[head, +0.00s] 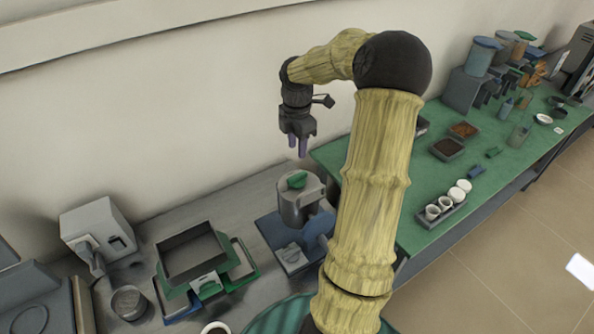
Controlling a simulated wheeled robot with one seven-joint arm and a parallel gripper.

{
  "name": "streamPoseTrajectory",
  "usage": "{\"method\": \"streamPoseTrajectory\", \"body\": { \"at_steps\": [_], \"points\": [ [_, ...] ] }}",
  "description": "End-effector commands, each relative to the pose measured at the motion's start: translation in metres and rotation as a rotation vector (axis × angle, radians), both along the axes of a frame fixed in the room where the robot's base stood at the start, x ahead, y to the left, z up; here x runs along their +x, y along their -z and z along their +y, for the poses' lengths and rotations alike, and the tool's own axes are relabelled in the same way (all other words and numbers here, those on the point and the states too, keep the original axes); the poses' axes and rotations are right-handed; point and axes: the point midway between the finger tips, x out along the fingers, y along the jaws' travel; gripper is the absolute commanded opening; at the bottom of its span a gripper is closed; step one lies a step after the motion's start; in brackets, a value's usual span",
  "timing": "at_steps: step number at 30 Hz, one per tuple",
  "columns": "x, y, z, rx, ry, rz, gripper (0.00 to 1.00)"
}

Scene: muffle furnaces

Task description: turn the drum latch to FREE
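A grey drum (299,207) stands on a blue base (273,232) on the grey bench, left of my arm. A green piece (297,180), which looks like the latch, sits on top of the drum. Its turn position and any FREE marking are too small to read. My gripper (298,148) points down above the drum, apart from the green piece. Its two purple fingers show a small gap with nothing between them. My arm hides part of the area right of the drum.
A grey box machine (97,232), an open tray (192,257) and a round dark pot (130,303) are on the bench at left. A green table (430,190) at right holds a cup rack (446,210), small trays and canisters. The wall is close behind my gripper.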

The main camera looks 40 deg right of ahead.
Motion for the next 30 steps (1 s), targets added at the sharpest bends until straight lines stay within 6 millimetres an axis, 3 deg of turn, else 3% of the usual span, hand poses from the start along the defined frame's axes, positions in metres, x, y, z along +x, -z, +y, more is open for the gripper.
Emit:
{"method": "streamPoseTrajectory", "body": {
  "at_steps": [18,30],
  "points": [
    [0.0,0.102,0.001,0.001,-0.001,0.001,0.35],
    [0.001,0.111,0.001,-0.001,-0.003,-0.001,0.34]
  ]
}}
